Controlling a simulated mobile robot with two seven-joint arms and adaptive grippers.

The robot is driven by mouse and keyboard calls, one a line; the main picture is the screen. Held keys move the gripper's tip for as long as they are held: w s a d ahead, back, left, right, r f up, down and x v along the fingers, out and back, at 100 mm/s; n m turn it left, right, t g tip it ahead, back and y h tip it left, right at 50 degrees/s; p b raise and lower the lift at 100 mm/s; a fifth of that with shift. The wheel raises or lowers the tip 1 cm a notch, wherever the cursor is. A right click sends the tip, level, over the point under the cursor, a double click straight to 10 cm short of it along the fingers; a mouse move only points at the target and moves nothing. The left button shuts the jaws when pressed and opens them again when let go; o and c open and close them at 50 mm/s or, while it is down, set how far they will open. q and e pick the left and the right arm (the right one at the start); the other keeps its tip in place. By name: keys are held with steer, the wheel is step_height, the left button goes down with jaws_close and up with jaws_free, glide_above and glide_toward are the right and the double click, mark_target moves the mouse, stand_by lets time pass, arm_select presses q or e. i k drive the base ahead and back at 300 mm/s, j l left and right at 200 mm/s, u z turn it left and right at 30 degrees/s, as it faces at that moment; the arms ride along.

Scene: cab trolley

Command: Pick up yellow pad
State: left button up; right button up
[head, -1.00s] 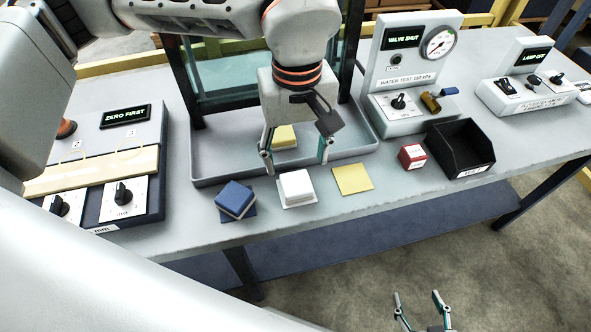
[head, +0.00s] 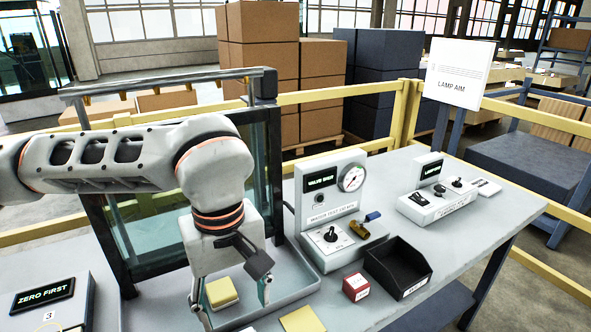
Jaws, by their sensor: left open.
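The yellow pad (head: 221,291) is a small pale-yellow block. It appears to sit in the shallow grey tray (head: 290,305) at the foot of the glass pane. My left gripper (head: 232,303) points down over the tray, its two fingers spread. In the picture the pad shows between the fingers, nearer the left one; I cannot tell how far it is from them. A flat yellow square (head: 302,320) lies on the table in front of the tray, cut by the bottom edge. My right gripper is out of view.
A dark-framed glass pane (head: 160,205) stands behind my gripper. To the right are the valve panel (head: 310,220), a red-and-white cube (head: 356,286), an open black bin (head: 400,262) and the lamp box (head: 437,203). A ZERO FIRST panel (head: 45,310) is at lower left.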

mark_target(222, 294)
steer(key=k, duration=1)
